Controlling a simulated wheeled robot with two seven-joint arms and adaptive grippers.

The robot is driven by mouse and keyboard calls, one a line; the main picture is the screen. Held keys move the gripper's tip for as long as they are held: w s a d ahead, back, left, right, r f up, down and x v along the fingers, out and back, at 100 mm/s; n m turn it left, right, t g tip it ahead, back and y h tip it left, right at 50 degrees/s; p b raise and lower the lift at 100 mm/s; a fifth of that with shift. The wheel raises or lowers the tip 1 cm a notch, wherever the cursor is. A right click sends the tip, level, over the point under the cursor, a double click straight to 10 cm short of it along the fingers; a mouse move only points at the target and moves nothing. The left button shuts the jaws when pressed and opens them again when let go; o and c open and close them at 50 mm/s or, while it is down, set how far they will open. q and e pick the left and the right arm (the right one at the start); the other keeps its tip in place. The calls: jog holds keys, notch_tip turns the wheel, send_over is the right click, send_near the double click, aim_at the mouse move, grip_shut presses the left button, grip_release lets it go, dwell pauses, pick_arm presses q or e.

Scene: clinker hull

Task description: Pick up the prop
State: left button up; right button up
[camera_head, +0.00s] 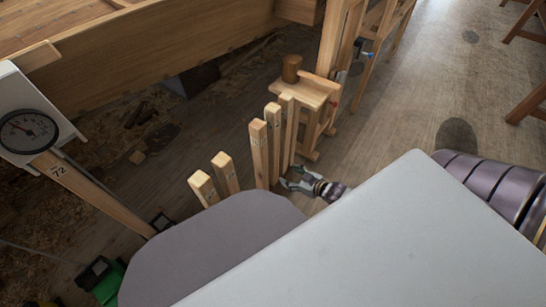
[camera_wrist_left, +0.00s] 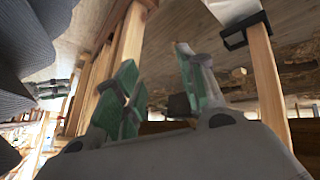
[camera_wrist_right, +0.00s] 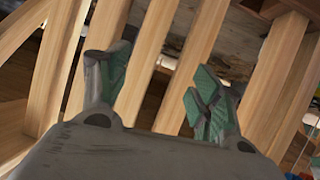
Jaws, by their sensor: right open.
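Several square wooden props stand upright in a row in the head view, one of them a pale post (camera_head: 259,150) in the middle; which one is meant I cannot tell. My right gripper (camera_head: 290,178) is open and empty, low beside the right-hand posts. In the right wrist view, its green-padded fingers (camera_wrist_right: 158,90) are apart, with a wooden post (camera_wrist_right: 150,68) showing beyond the gap. My left gripper (camera_wrist_left: 158,88) is open and empty in its own wrist view, with posts behind it. It does not show in the head view.
A wooden stand (camera_head: 306,92) with a brown cylinder (camera_head: 291,68) is behind the posts. A white dial gauge (camera_head: 28,130) tops a post marked 72 at left. The plank hull (camera_head: 170,55) crosses the upper left. Bare floor lies at upper right.

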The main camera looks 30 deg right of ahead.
aim_at(277, 149)
pick_arm(q)
jog(key=shift+s+a+g+y+p, duration=0.3)
jog(key=shift+s+a, duration=0.2)
jog(key=shift+s, duration=0.1)
pick_arm(e)
jog(key=d+r+t+y, duration=0.3)
jog(key=r+t, duration=0.1)
jog(key=r, duration=0.3)
jog(key=shift+d+r+y, duration=0.3)
jog(key=shift+d, duration=0.1)
jog(key=b+x, duration=0.2)
jog(key=x, duration=0.4)
jog(key=shift+w+a+f+b, duration=0.1)
jog(key=shift+w+a+b, duration=0.05)
jog(key=shift+w+b, duration=0.2)
pick_arm(q)
jog(key=shift+w+d+f, duration=0.1)
jog(key=shift+d+f, duration=0.1)
jog(key=shift+f, duration=0.85)
jog(key=shift+w+d+f, duration=0.1)
jog(key=shift+d+f, duration=0.1)
jog(key=shift+f, duration=0.85)
pick_arm(e)
jog(key=shift+x, duration=0.85)
pick_arm(q)
jog(key=shift+f+b, duration=0.1)
jog(key=shift+b, duration=0.2)
pick_arm(e)
jog(key=shift+w, duration=0.1)
